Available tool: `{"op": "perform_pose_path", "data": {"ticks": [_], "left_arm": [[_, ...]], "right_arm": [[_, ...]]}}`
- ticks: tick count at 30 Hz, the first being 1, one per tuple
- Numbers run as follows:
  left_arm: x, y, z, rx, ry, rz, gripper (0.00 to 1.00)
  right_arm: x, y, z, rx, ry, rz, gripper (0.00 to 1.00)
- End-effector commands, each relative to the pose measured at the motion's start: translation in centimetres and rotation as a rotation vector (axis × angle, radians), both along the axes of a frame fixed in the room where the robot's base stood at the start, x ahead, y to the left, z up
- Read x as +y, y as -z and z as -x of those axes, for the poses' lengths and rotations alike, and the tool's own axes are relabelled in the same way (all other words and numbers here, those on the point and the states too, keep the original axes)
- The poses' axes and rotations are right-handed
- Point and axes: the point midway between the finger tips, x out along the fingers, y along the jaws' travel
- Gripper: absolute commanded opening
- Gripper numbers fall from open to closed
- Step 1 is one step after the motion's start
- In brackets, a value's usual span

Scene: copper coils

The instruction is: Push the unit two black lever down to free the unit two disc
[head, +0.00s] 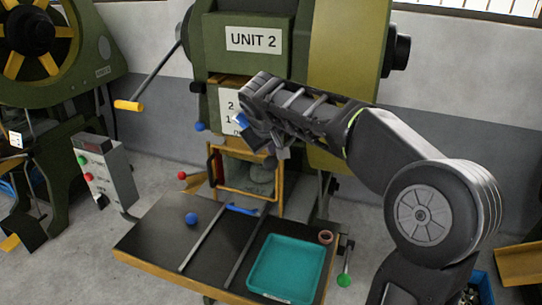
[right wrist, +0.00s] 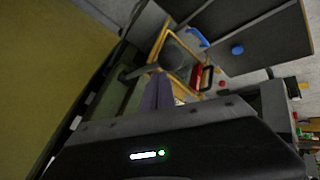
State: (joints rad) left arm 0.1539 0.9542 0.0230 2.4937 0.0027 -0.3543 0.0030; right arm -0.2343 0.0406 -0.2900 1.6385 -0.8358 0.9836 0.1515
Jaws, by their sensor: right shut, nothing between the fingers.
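The green press labelled UNIT 2 (head: 253,39) stands at the middle back. A small dark knob (head: 198,87) sticks out at its left side, above a blue knob (head: 201,126) and a red knob (head: 182,175); I cannot tell for sure which part is the black lever. My right gripper (head: 276,153) is shut and empty in front of the press, above the yellow-framed window (head: 220,183). In the right wrist view its fingers (right wrist: 158,92) are close to a dark grey bar (right wrist: 138,73); contact is unclear. No disc can be clearly made out. My left gripper is out of view.
A dark table (head: 160,225) in front of the press carries a blue ball (head: 191,219), a teal tray (head: 257,283) and a small copper ring (head: 326,237). A yellow-handled crank (head: 128,106) and a grey control box (head: 103,170) stand at the left. A green-knobbed lever (head: 344,280) is at the right.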

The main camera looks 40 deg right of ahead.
Motion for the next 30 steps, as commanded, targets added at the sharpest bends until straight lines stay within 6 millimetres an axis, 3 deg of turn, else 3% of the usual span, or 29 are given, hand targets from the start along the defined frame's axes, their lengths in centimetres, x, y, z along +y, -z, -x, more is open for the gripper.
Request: {"op": "perform_pose_path", "data": {"ticks": [30], "left_arm": [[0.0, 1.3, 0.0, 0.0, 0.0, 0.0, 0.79]], "right_arm": [[0.1, 1.4, 0.1, 0.003, 0.002, 0.001, 0.0]]}}
